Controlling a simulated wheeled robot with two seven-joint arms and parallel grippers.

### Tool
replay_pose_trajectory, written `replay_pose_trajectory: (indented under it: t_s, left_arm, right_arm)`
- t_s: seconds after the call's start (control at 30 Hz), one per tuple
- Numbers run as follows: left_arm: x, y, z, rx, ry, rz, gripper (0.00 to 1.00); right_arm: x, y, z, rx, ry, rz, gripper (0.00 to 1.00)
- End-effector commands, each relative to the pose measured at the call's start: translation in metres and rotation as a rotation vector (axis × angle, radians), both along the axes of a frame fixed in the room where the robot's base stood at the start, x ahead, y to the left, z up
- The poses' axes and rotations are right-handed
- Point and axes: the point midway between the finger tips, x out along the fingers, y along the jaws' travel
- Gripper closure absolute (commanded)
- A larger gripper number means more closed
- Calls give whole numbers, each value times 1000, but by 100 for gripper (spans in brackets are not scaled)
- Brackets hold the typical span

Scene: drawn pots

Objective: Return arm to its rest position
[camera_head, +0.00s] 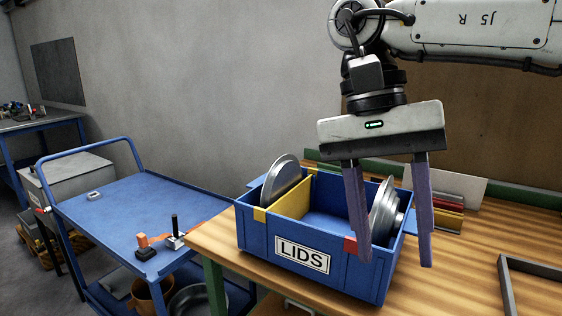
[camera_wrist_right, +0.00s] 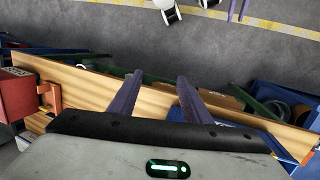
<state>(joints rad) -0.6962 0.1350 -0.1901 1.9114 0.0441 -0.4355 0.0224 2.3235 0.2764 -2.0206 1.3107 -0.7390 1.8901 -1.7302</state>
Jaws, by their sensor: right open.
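My right gripper (camera_head: 395,263) hangs from the right arm, with its two purple fingers apart and nothing between them. In the head view it is in front of the right part of the blue LIDS box (camera_head: 262,243). A silver lid (camera_head: 281,178) stands on edge in the box's left part. Another silver lid (camera_head: 384,208) stands at the right end, partly behind the fingers. The right wrist view shows the same open fingers (camera_wrist_right: 155,92) above the wooden table edge. Purple fingers at the top of that view look like my left gripper (camera_wrist_right: 238,10); their opening is unclear.
The box stands on a wooden table (camera_head: 440,285) with a grey frame (camera_head: 530,275) at right. Boards and coloured strips (camera_head: 448,205) lie behind. A blue trolley (camera_head: 130,210) with small tools stands at left. Grey floor shows in the wrist view.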

Motion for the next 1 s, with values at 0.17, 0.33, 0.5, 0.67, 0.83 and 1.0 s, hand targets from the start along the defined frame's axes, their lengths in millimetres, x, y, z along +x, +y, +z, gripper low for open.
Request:
replay_pose_trajectory:
  t_s: [0.17,0.33,0.5,0.67,0.83,1.0]
  left_arm:
    - [12,0,6,0,-24,1,69]
    - [9,0,4,0,-16,0,69]
    - [8,0,3,1,-12,0,69]
    - [4,0,1,1,-6,0,69]
    - [3,0,0,1,-3,0,69]
    - [3,0,0,0,-3,0,69]
  right_arm:
    - [-11,46,-43,122,85,-12,56]
    - [-37,109,-89,296,226,-73,56]
    - [-87,194,-115,535,490,-243,56]
    - [-121,259,-102,722,802,-487,56]
    - [-120,299,-68,845,1181,-809,56]
    - [-78,307,-46,876,1601,-1175,56]
